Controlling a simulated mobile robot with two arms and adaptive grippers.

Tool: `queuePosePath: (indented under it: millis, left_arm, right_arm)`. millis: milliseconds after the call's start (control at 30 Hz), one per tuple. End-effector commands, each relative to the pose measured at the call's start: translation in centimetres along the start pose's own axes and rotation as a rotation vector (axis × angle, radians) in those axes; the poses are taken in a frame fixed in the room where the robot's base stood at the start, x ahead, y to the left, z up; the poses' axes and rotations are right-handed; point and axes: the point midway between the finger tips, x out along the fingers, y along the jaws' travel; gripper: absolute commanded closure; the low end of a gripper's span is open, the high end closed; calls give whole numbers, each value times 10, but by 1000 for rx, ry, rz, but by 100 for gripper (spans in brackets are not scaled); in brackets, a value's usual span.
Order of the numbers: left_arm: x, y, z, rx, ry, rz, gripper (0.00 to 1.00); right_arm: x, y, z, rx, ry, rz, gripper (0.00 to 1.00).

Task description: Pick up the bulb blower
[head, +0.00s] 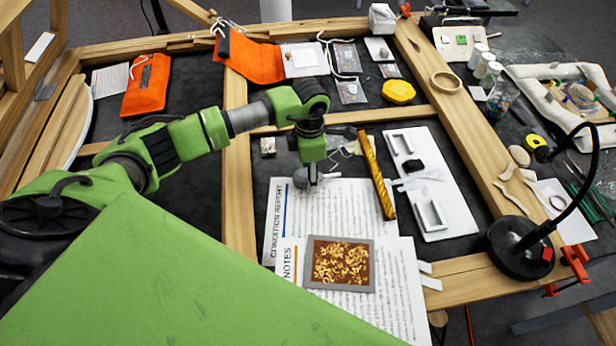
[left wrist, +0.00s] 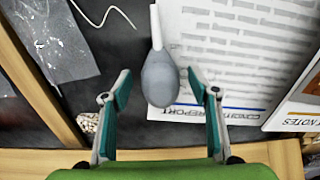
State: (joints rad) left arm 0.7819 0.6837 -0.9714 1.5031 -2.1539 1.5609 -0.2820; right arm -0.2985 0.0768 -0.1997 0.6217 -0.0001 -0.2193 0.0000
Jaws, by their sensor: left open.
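The bulb blower, a grey bulb with a white nozzle, lies by the edge of the condition report sheet. It shows in the left wrist view (left wrist: 161,79), nozzle pointing up the picture, and partly in the head view (head: 300,179), where my gripper hides some of it. My left gripper (head: 313,180) points down over it. In the left wrist view its fingers (left wrist: 159,86) are open, one on each side of the bulb, with a gap on both sides. I cannot tell how far above the bulb they are. My right gripper is out of view.
A gilt stick (head: 377,175) lies right of the gripper, beside a white tray (head: 446,207). A framed gilt fragment (head: 340,264) lies on the notes sheet (head: 398,290). A black lamp (head: 518,262) stands at right. Wooden beams (head: 237,180) divide the dark surface.

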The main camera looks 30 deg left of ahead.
Motion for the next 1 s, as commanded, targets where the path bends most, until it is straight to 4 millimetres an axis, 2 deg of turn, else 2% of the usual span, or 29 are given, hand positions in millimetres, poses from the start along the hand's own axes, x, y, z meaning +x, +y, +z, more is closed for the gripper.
queuePosePath:
  millis: [33, 167, 200, 333, 367, 733, 900, 1000]
  left_arm:
    - [0, 0, 0, 0, 0, 0, 48]
    - [0, 0, 0, 0, 0, 0, 82]
    - [0, 0, 0, 0, 0, 0, 87]
    - [-1, 0, 0, -1, 0, 0, 87]
    - [-1, 0, 0, -1, 0, 0, 90]
    - [-8, 2, 0, -1, -1, 3, 91]
    - [-31, 0, 2, 2, -5, 6, 91]
    - [-55, -19, 15, 8, -8, 5, 91]
  right_arm:
    - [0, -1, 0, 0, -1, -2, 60]
    - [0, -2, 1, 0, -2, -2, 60]
    - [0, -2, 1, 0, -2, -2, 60]
    - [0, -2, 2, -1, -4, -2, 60]
    - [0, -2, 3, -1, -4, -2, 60]
    - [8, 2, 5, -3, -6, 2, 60]
    - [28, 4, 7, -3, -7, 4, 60]
    - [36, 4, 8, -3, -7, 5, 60]
